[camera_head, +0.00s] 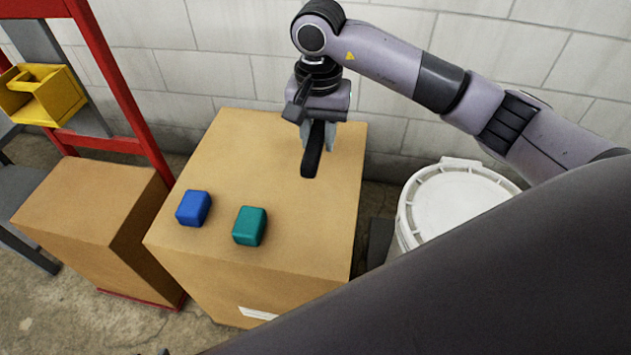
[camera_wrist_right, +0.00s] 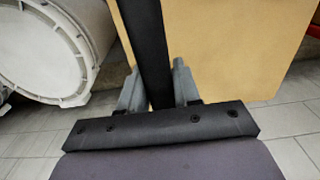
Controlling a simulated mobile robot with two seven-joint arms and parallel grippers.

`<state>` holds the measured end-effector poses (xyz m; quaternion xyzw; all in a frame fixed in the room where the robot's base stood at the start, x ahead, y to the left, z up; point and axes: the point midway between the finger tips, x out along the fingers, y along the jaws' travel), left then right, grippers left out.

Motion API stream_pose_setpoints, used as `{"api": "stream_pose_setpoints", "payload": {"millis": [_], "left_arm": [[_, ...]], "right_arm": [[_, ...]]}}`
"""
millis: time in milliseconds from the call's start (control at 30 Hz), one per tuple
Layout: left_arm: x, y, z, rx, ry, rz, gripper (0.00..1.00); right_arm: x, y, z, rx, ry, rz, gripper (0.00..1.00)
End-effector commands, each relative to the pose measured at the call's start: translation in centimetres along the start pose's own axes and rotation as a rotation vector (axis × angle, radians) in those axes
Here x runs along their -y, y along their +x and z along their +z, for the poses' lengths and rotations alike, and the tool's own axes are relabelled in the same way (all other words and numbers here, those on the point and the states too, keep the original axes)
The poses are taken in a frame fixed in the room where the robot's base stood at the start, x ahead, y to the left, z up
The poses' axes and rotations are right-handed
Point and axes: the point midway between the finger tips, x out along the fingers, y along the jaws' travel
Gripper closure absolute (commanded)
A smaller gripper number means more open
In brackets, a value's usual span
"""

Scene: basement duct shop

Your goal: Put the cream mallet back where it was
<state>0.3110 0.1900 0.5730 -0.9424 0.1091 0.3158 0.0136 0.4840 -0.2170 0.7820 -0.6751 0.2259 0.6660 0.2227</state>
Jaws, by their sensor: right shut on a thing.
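My right gripper (camera_head: 319,138) is over the far right part of the large cardboard box (camera_head: 262,180). It is shut on a black handle-like bar (camera_head: 313,160), whose lower end hangs at or just above the box top; contact is unclear. In the right wrist view the black bar (camera_wrist_right: 147,45) runs up between the two grey fingers (camera_wrist_right: 156,85) and out of the picture. No cream mallet head shows in either view, so I cannot tell whether this bar is the mallet's handle. My left gripper is not in view.
A blue block (camera_head: 193,208) and a teal block (camera_head: 250,226) stand on the near part of the box top. A white lidded bucket (camera_head: 455,200) stands right of the box. A smaller box (camera_head: 90,215) and a red frame (camera_head: 118,85) with a yellow bin (camera_head: 42,95) are left.

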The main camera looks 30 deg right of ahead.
Motion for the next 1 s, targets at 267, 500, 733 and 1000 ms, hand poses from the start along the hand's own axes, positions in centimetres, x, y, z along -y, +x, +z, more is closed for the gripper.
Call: {"api": "stream_pose_setpoints", "payload": {"millis": [267,500,733,1000], "left_arm": [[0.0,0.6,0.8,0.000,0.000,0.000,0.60],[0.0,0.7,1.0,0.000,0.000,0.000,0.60],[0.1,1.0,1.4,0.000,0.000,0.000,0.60],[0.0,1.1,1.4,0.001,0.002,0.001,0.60]], "right_arm": [[0.1,7.3,0.1,0.002,0.001,-0.002,1.00],[0.1,9.7,0.1,-0.001,0.000,-0.004,1.00],[0.1,12.4,0.2,0.001,0.002,-0.002,1.00],[0.1,13.9,0.1,-0.003,0.001,-0.005,1.00]]}}
